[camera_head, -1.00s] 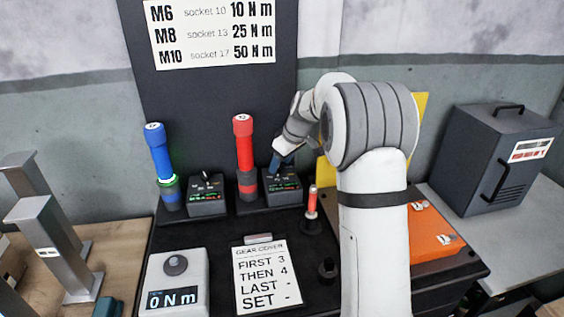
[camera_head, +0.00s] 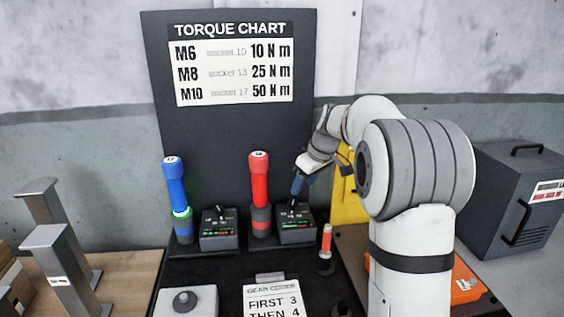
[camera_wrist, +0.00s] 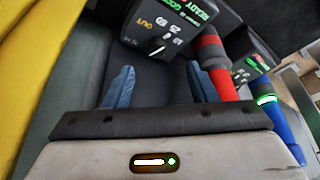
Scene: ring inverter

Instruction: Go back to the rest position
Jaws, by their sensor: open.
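My gripper (camera_head: 298,186) is just above the right control box (camera_head: 296,229), next to the red tool. In the wrist view its two blue fingers (camera_wrist: 158,88) stand wide apart with nothing between them. The right control box also shows beyond the fingers in the wrist view (camera_wrist: 165,28), with a dial and a lit green display. The red tool (camera_head: 259,180) stands upright left of my gripper, and the blue tool (camera_head: 175,185) stands upright farther left with a green lit ring. The left control box (camera_head: 219,232) sits between the two tools.
A torque chart (camera_head: 234,73) hangs on the dark back panel. A small red-topped tool (camera_head: 326,240) stands right of the box. A gauge block (camera_head: 185,301) and a gear cover card (camera_head: 271,293) lie in front. Metal posts (camera_head: 62,265) stand left; a dark cabinet (camera_head: 505,200) stands right.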

